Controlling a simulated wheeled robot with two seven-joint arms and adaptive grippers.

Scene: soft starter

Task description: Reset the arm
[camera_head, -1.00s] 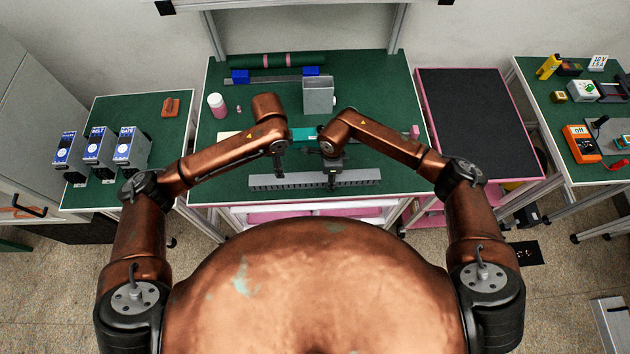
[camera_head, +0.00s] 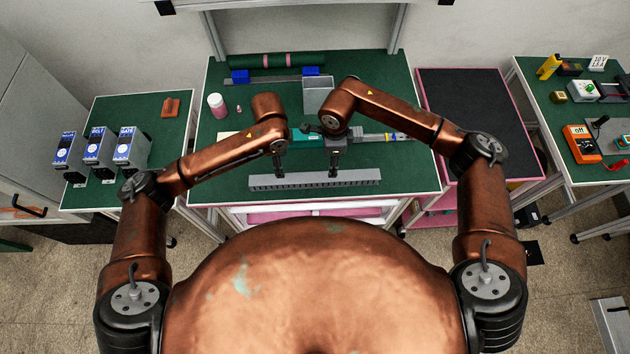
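My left arm reaches in from the left over the green workbench (camera_head: 215,185). Its gripper (camera_head: 280,174) points down behind the left part of a grey slotted rail (camera_head: 315,181). My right arm reaches in from the right with its elbow raised. Its gripper (camera_head: 333,172) points down just behind the middle of the same rail. Both grippers are small and dark here, so I cannot tell whether their fingers are open or shut. I see no object held in either one. A teal and grey tool (camera_head: 308,139) lies partly hidden behind the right wrist.
Several blue-faced modules (camera_head: 98,147) stand on the left table. An orange meter (camera_head: 581,144) lies on the right table. A black-topped cart (camera_head: 465,110) stands between.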

